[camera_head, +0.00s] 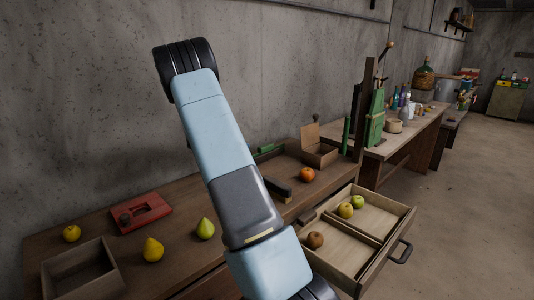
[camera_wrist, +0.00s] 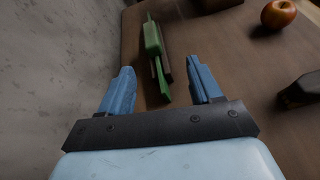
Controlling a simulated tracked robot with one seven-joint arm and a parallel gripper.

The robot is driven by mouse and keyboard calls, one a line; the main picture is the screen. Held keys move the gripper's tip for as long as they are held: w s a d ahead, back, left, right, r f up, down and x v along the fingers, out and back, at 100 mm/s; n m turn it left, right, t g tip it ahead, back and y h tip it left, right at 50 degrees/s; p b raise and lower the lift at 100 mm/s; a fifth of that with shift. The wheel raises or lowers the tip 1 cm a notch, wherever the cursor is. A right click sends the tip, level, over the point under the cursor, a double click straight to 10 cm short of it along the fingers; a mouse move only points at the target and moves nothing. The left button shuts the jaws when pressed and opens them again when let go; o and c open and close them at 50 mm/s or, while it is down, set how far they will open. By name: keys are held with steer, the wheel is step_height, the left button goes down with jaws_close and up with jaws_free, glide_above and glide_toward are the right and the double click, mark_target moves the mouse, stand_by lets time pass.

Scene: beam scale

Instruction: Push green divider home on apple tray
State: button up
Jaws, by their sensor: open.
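A long narrow green piece (camera_wrist: 153,40) lies on the wooden bench close to the wall, beside a dark strip; it also shows past my arm in the head view (camera_head: 268,149). I cannot tell if it is the divider. My gripper (camera_wrist: 162,84) is open, its blue fingers apart; in the wrist view the near end of the green piece shows between them. I cannot tell whether they touch it. The head view hides my gripper. A light wooden drawer-like tray (camera_head: 405,212) at the right holds a yellow apple (camera_head: 346,210), a green apple (camera_head: 358,202) and a brown fruit (camera_head: 315,240).
An orange fruit (camera_head: 307,174), a dark block (camera_head: 278,189) and an open cardboard box (camera_head: 320,154) stand on the bench. The concrete wall (camera_wrist: 60,60) is close on the left.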

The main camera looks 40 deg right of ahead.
step_height(320, 180, down, 3)
steer(key=w+d+n, duration=0.2)
steer(key=h, duration=0.1)
glide_toward(263, 146)
steer(key=x, duration=0.4)
steer(key=shift+w+f, duration=0.25)
steer(key=shift+f, duration=0.05)
steer(key=shift+r+x, duration=0.15)
steer(key=shift+x, duration=1.15)
steer(key=shift+r+x, duration=0.15)
steer(key=shift+x, duration=1.2)
steer(key=shift+s+d, duration=0.1)
steer(key=shift+s, duration=0.05)
jaws_close()
